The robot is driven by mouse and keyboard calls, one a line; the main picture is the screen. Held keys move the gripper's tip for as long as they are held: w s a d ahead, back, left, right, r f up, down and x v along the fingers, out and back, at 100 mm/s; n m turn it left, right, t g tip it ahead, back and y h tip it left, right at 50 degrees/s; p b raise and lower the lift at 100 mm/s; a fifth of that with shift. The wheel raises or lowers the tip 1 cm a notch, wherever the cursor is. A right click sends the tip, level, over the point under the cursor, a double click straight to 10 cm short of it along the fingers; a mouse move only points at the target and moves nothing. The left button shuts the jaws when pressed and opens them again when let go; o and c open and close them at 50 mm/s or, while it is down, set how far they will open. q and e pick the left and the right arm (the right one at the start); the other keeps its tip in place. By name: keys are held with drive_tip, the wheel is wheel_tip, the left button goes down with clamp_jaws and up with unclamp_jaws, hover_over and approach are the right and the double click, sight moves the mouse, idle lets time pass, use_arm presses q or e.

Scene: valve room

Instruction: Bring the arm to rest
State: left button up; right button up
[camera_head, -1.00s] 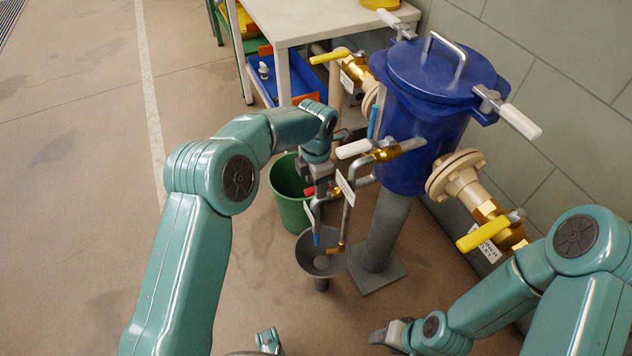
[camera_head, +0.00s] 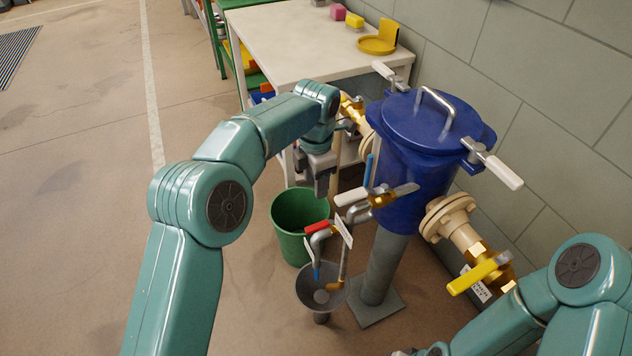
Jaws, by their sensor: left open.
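My left arm (camera_head: 225,205) comes in from the left and bends over the green bucket. Its gripper (camera_head: 321,190) points down, open and empty, above the bucket's right side. The gripper appears apart from the small red-handled valve (camera_head: 317,227), which sits below it in the picture. My right arm (camera_head: 575,265) is at the lower right. Its gripper is almost wholly cut off by the bottom edge, so its jaws cannot be made out.
A blue lidded vessel (camera_head: 420,165) on a grey post stands right of my left gripper, with brass valves and pipes around it. A green bucket (camera_head: 290,240) and grey funnel (camera_head: 308,290) are below. A white table (camera_head: 290,45) stands behind. Floor at left is clear.

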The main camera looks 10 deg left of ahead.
use_arm(q)
drive_tip(key=shift+a, duration=0.1)
drive_tip(key=s+a+f+g+h, duration=0.1)
drive_tip(key=s+a+f+g, duration=0.15)
drive_tip(key=s+f, duration=0.45)
drive_tip(key=s+a+f+g, duration=0.2)
drive_tip(key=s+a+f, duration=0.25)
drive_tip(key=f, duration=0.45)
drive_tip(key=s+d+f+m+t+h, duration=0.1)
drive_tip(key=s+d+f+m+t, duration=0.15)
drive_tip(key=s+m, duration=0.45)
drive_tip(key=s+d+f+m+t+h, duration=0.1)
drive_tip(key=s+d+f+m, duration=0.1)
drive_tip(key=s+f+m, duration=0.35)
drive_tip(key=s+d+f+m+t+h, duration=0.1)
drive_tip(key=s+d+f+m+t, duration=0.1)
drive_tip(key=s+m, duration=0.65)
wheel_tip(320, 180, up, 20)
drive_tip(key=w+m+p, duration=0.1)
drive_tip(key=m+p, duration=0.1)
drive_tip(key=p, duration=1.8)
drive_tip(key=shift+w+a+r+g+p, duration=0.2)
drive_tip(key=shift+w+r+g+p, duration=0.1)
drive_tip(key=shift+w+p, duration=0.1)
